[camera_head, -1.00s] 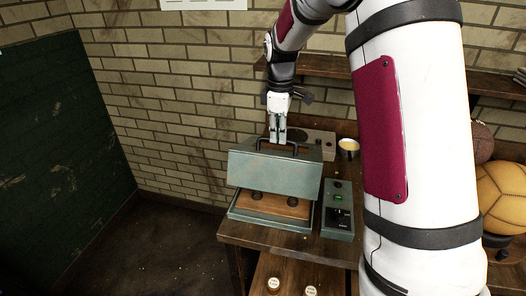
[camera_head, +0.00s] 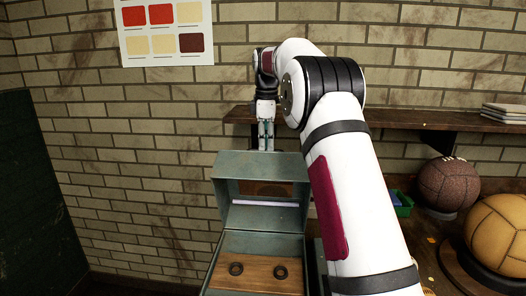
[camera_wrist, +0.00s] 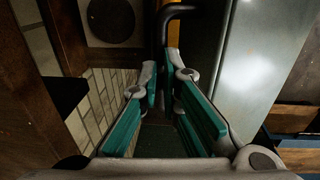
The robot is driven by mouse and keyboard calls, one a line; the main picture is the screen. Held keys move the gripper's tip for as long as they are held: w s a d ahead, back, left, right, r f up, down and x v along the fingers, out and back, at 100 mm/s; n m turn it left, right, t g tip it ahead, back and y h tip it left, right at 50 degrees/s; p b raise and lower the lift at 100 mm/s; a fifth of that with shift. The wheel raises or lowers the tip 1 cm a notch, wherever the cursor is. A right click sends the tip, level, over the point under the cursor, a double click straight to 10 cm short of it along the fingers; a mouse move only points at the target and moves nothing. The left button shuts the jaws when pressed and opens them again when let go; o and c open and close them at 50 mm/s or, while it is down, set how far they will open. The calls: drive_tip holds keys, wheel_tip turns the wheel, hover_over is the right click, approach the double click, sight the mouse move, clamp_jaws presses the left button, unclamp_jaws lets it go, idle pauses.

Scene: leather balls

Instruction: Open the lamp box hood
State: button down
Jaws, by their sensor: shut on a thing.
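The lamp box (camera_head: 293,245) is a grey-green metal case on the bench. Its hood (camera_head: 225,190) stands swung up and back, its hollow inside facing me with a pale tube (camera_head: 262,204) across it. A wooden board (camera_head: 258,268) with two dark rings lies in the base. My gripper (camera_head: 266,149) points down at the hood's top rear edge, its tips partly hidden behind it. In the wrist view, my green-padded fingers (camera_wrist: 165,75) are closed on the black handle (camera_wrist: 172,12), beside the hood's grey metal face (camera_wrist: 265,60).
A wooden shelf (camera_head: 400,121) runs along the brick wall behind the box. To the right are a green tray (camera_head: 402,208), a brown ball (camera_head: 448,184) and a yellow ball (camera_head: 500,236). A colour chart (camera_head: 165,45) hangs at upper left.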

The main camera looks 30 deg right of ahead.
drive_tip(key=shift+w+d+f+b, duration=0.2)
drive_tip(key=shift+w+f, duration=0.1)
drive_tip(key=shift+f, duration=0.25)
drive_tip(key=shift+w+d+f+b, duration=0.1)
drive_tip(key=shift+w+d+f, duration=0.15)
drive_tip(key=shift+f, duration=0.25)
drive_tip(key=c, duration=1.7)
unclamp_jaws()
drive_tip(key=shift+o, duration=0.2)
drive_tip(key=shift+w+r, duration=0.1)
drive_tip(key=shift+r, duration=0.1)
wheel_tip(320, 180, up, 7)
drive_tip(key=shift+s+a+r, duration=0.15)
drive_tip(key=shift+s+r, duration=0.05)
